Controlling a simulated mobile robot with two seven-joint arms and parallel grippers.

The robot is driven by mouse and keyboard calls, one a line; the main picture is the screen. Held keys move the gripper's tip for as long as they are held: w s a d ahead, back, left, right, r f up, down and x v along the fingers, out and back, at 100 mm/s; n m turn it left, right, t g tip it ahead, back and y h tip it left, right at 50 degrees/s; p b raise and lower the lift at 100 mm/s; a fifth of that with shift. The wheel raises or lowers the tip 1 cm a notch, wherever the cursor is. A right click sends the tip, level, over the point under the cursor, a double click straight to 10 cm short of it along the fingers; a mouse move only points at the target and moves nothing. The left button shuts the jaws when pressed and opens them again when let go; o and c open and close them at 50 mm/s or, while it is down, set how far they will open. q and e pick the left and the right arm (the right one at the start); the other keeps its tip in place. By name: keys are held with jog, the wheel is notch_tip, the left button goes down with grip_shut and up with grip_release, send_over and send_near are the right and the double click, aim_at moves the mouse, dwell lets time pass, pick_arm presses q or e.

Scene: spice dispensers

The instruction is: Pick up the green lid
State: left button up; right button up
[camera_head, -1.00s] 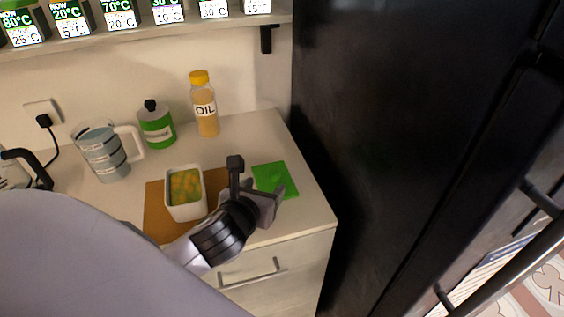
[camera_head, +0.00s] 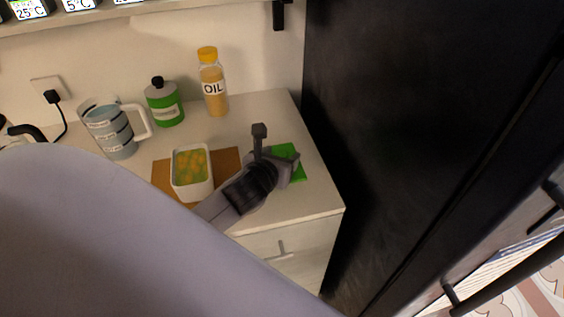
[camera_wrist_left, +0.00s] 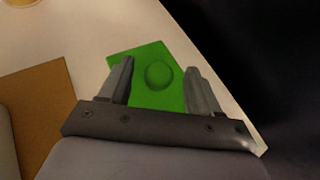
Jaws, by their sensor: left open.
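The green lid (camera_head: 298,165) lies flat on the counter, right of the brown board, partly hidden by my gripper in the head view. In the left wrist view the flat green lid (camera_wrist_left: 150,62) shows a round knob (camera_wrist_left: 158,75) near its middle. My left gripper (camera_head: 281,165) is over the lid, open and empty. In the left wrist view its two fingers (camera_wrist_left: 158,84) stand on either side of the knob, apart from it. I cannot tell how high the fingertips are above the lid. My right gripper is not in view.
A white container (camera_head: 191,184) with yellow-green food stands on the brown board (camera_head: 226,158). A tall black fridge (camera_head: 400,130) borders the counter on the right.

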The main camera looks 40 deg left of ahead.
pick_arm(q)
jog(key=c, duration=1.1)
